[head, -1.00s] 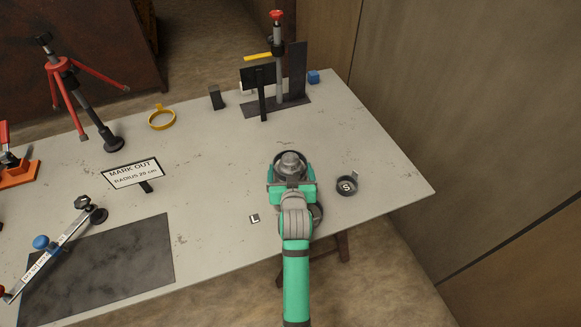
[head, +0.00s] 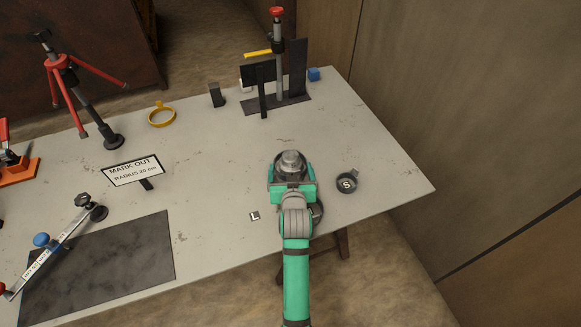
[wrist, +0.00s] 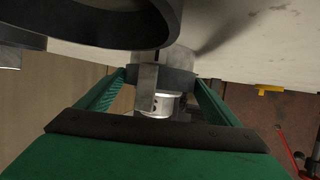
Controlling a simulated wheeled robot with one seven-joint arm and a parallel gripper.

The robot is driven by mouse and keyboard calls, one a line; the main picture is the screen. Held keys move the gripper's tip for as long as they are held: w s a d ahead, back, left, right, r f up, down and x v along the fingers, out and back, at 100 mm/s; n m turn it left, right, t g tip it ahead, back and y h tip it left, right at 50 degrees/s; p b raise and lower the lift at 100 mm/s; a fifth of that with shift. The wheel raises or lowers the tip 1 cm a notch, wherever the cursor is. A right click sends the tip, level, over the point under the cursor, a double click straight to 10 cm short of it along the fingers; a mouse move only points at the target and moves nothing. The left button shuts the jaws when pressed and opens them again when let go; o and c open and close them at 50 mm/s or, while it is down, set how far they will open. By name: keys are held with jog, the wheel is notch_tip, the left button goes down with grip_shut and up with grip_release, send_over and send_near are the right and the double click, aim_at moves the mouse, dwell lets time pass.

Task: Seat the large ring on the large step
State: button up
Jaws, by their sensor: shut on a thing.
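The stepped post (head: 291,158) stands on the table, its grey top rising through a dark ring, which I take for the large ring (head: 277,165). My gripper (head: 291,186) is shut on the ring's near side, at a small metal tab (wrist: 147,88) in the wrist view. That view is upside down: the dark ring (wrist: 180,77) shows as a band around the silver post (wrist: 155,104). The ring is around the post; whether it rests on the large step is hidden by my gripper. A white L label (head: 254,216) lies bare on the table.
A dark ring (head: 318,211) lies partly under my arm near the front edge and looms in the wrist view (wrist: 125,25). The S-marked ring (head: 346,183) lies to the right. A sign (head: 135,171) and a dark plate (head: 105,262) are left. A stand (head: 278,85) is behind.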

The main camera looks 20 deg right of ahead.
jog(key=shift+a, duration=0.15)
jog(key=shift+s, duration=0.1)
jog(key=shift+d, duration=0.25)
dwell(0.3)
jog(key=shift+a, duration=0.2)
dwell(0.8)
jog(key=shift+f, duration=1.55)
dwell(2.3)
jog(key=o, duration=1.2)
jog(key=shift+f, duration=0.1)
